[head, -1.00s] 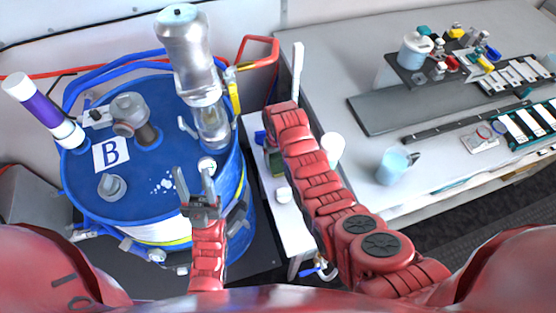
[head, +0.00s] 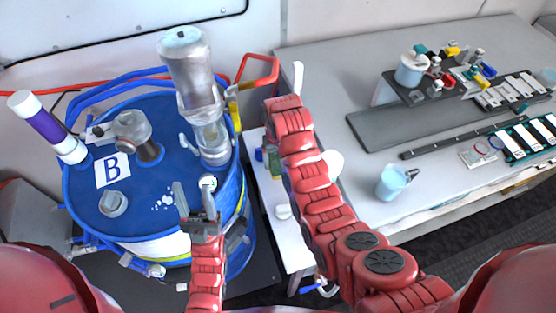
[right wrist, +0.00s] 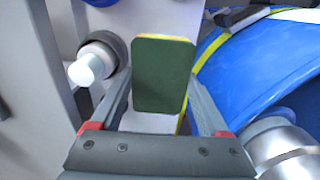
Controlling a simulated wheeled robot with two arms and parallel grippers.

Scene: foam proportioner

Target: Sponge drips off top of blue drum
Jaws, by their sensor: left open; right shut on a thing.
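The blue drum (head: 75,215) stands upright at the left, with white drips (head: 163,202) on the near part of its top. My left gripper (head: 195,200) is open and empty near the drum's front right edge, beside the drips. The sponge, dark green with a thin yellow layer, shows upright in the right wrist view (right wrist: 163,78). My right gripper (right wrist: 162,105) is shut on it, one finger at each side. In the head view the sponge (head: 275,165) is partly hidden behind my right arm, over the white side shelf.
A grey bench (head: 330,80) holds a light-blue mug (head: 391,183) and racks at the right.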

